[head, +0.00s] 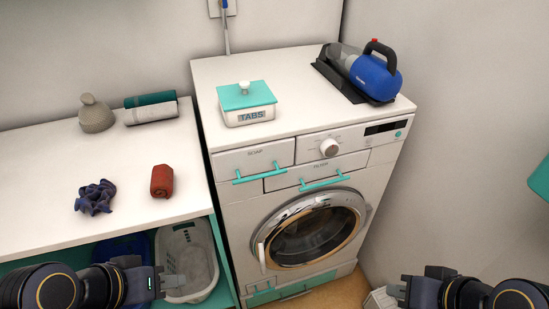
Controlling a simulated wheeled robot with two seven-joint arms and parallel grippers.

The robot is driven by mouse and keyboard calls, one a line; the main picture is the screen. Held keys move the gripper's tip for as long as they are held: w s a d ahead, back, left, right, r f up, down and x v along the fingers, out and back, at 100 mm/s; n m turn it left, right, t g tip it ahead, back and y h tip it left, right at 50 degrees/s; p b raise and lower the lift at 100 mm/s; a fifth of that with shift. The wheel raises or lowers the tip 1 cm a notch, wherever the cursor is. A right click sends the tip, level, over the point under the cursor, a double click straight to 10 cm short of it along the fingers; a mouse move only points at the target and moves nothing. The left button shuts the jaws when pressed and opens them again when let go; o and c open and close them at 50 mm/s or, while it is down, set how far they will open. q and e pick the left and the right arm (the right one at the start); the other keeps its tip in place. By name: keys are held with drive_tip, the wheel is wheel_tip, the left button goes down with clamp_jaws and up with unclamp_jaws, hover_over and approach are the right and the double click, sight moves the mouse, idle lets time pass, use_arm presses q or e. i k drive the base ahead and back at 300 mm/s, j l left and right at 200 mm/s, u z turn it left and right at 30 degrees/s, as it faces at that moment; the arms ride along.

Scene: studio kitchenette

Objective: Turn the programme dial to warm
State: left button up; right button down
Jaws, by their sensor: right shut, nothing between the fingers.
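The programme dial (329,148) is a round, pale knob on the upper front panel of a white washing machine (235,190). Small markings surround it, too small to read, so I cannot tell its setting. A dark display (386,127) sits to its right. My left gripper (172,281) is at the lower left, in front of the shelf unit and well away from the dial. Its fingers are too small against the pale basket to tell whether they are open. My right gripper (394,291) is at the bottom right, shut and empty, below and apart from the machine door.
The soap drawer (253,158) and filter flap (316,171) have teal handles; the round door (308,228) is shut. A TABS box (247,104) and blue handheld vacuum (374,78) stand on top. The left counter (40,170) holds a scrunchie (95,197) and red roll (162,181).

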sight(329, 148)
drive_tip(key=i+l+z, duration=0.2)
drive_tip(key=l+z, duration=0.15)
drive_tip(key=z, duration=0.15)
drive_tip(key=i+l+z, duration=0.25)
drive_tip(key=z, duration=0.2)
